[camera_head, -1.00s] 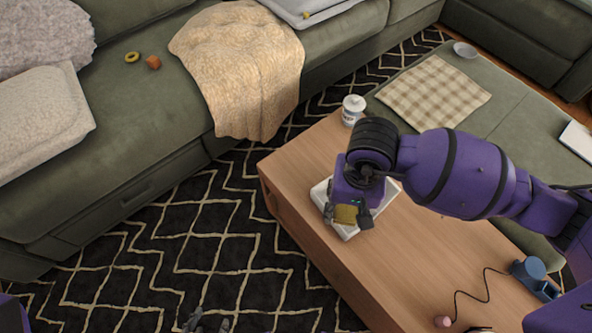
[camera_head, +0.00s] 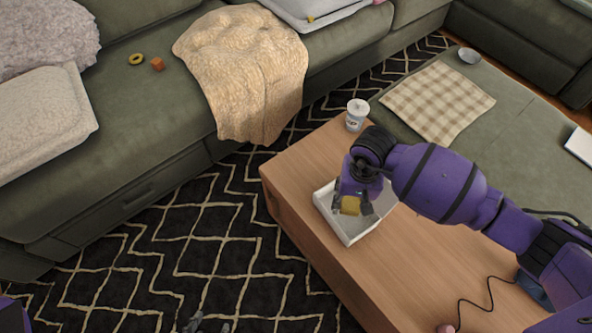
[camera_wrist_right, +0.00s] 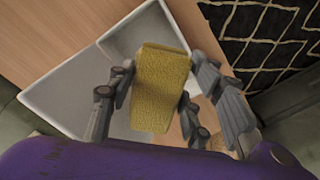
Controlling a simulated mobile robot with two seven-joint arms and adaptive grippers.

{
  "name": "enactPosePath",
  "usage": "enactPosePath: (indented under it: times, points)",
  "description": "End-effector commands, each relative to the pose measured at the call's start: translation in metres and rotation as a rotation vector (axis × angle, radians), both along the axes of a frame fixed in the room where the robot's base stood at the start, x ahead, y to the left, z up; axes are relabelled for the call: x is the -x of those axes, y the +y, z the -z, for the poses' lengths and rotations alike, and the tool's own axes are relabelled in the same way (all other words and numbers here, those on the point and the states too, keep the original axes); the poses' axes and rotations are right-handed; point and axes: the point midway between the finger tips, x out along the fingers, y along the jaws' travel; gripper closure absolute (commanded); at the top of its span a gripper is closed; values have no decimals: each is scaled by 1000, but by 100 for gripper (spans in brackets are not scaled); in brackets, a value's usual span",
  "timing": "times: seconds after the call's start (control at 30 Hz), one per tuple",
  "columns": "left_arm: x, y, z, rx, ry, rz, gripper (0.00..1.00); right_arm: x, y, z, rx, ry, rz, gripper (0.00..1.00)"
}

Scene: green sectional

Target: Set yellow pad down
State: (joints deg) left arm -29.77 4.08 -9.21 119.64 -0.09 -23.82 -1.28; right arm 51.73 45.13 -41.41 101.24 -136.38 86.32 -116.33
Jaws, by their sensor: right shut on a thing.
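The yellow pad (camera_head: 350,205) is a small yellow block between the fingers of my right gripper (camera_head: 352,208). In the right wrist view the pad (camera_wrist_right: 160,88) sits between the grey fingers of the gripper (camera_wrist_right: 163,100), which are shut on it. A white open tray (camera_head: 347,240) on the wooden table lies beneath the gripper and pad. The tray (camera_wrist_right: 62,98) also shows behind the pad in the right wrist view. I cannot tell whether the pad touches the tray floor. Grey tips of my left gripper (camera_head: 207,325) show at the bottom edge; their opening is unclear.
The wooden coffee table (camera_head: 410,262) has a white cup (camera_head: 357,114) at its far corner. A cable and blue device lie near its right end. A green sofa (camera_head: 150,105) with a tan blanket (camera_head: 245,70) stands behind. The table's front middle is clear.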

Motion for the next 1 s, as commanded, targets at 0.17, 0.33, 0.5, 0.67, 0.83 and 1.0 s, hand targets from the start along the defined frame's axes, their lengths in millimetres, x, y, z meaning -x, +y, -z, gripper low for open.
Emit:
enactPosePath:
  times: [0.17, 0.33, 0.5, 0.67, 0.83, 1.0]
  points:
    - [1, 0, 2, 0, 2, -1, 60, 1, 0, 3, 1, 2, 0, 75]
    - [3, 0, 8, 2, 8, -3, 60, 1, 0, 8, 1, 2, -1, 75]
    - [5, 0, 12, 2, 12, -7, 60, 1, 0, 13, 1, 1, 0, 75]
    - [5, 1, 10, 1, 12, -9, 60, 0, 0, 11, 0, 1, 0, 45]
    - [4, 2, 9, 1, 10, -8, 60, 0, 0, 11, 0, 1, 0, 35]
    - [4, 2, 9, 1, 10, -8, 60, 0, 0, 11, 0, 1, 0, 35]
